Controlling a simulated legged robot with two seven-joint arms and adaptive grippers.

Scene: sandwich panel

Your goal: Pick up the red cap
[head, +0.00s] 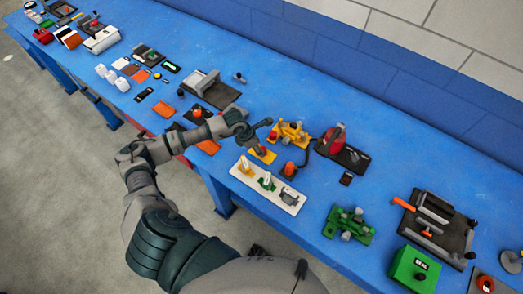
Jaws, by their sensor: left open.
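A small red cap-like piece (262,149) stands on a yellow plate on the blue table, just below my left gripper in the head view. My left gripper (266,128) is open and empty beside and above it; at this size I cannot tell whether it touches. Other reddish pieces stand nearby: an orange-red knob (289,167) to the right and another orange-red knob (197,113) to the left, partly behind my arm. My right gripper is not in view.
A white strip with small fixtures (250,181) lies in front. A green clamp (348,225) and a green box (415,268) are at right. The blue table (400,150) is bare toward the back.

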